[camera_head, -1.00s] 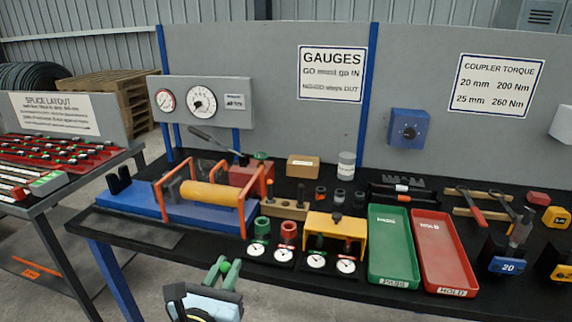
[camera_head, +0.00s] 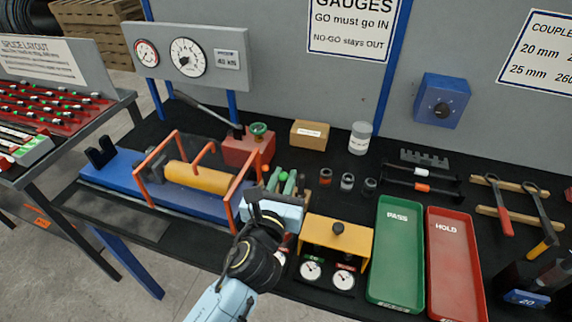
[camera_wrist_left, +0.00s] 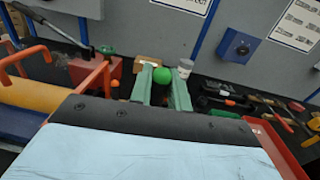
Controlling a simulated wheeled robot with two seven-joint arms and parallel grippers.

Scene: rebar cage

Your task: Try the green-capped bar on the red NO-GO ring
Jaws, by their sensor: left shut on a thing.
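My left gripper (camera_head: 282,183) reaches over the table beside the yellow gauge stand. Its green fingers are shut on the green-capped bar, whose round green cap (camera_head: 283,177) shows between the fingertips. In the left wrist view the cap (camera_wrist_left: 161,75) also sits between the two fingers (camera_wrist_left: 160,88); the rest of the bar is hidden. The red NO-GO ring cannot be made out now; my gripper and wrist cover the area where the green and red rings stood in the earlier head view. My right gripper is not in view.
The yellow gauge stand (camera_head: 335,237) with dials stands close right of my wrist. The orange-framed blue press (camera_head: 110,170) is close left. Green PASS (camera_head: 397,262) and red HOLD (camera_head: 452,265) trays lie right. Small dark couplers (camera_head: 347,181) and a white tub (camera_head: 360,137) stand behind.

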